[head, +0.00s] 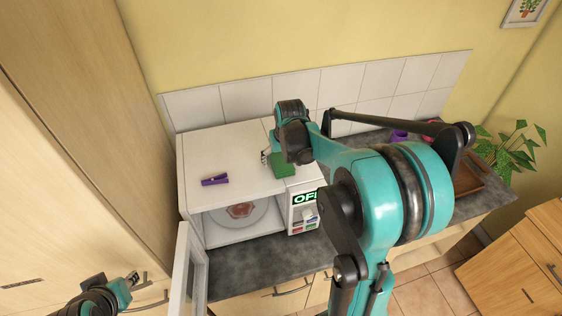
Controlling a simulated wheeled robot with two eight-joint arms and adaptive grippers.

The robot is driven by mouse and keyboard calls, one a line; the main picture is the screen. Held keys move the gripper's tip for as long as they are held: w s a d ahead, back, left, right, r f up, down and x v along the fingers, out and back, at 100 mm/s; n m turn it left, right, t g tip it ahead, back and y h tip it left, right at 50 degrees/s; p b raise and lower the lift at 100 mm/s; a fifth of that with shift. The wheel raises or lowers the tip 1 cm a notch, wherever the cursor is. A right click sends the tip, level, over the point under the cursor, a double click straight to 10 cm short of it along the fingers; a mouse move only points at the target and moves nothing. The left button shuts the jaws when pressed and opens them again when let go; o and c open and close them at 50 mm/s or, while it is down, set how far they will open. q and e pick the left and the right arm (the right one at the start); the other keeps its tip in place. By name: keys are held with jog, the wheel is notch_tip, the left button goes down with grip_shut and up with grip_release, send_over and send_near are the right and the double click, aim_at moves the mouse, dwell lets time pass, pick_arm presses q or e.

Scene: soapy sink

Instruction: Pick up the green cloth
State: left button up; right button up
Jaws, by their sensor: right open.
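The green cloth (285,164) is a small green block-like piece on top of the white microwave (226,152), near its right side. My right gripper (268,157) is open, just above and beside the cloth's left edge. My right wrist hides part of the cloth, and I cannot tell whether the fingers touch it. My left gripper (132,278) is low at the left, in front of the wooden cabinet and far from the cloth. Its finger opening is too small to tell.
The microwave door (190,272) stands open, with a plate (238,217) holding a reddish item inside. A purple clip-like object (214,180) lies on the microwave top. The counter (255,262) in front is clear. A plant (510,152) is at the right.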

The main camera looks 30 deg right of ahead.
jog(key=shift+s+a, duration=0.1)
jog(key=shift+s, duration=0.05)
jog(key=shift+c, duration=0.3)
jog(key=c, duration=1.1)
jog(key=shift+r, duration=0.15)
jog(key=shift+r, duration=0.25)
jog(key=r, duration=0.2)
jog(key=d+r, duration=0.1)
jog(key=shift+s+r, duration=0.2)
jog(key=shift+r, duration=0.2)
jog(key=s+d+r, duration=0.2)
jog(key=d, duration=0.1)
jog(key=s+d+r, duration=0.4)
jog(key=d, duration=0.1)
jog(key=shift+s+d+r+b, duration=0.15)
jog(key=shift+d+r+b, duration=0.1)
jog(key=shift+d+b, duration=0.1)
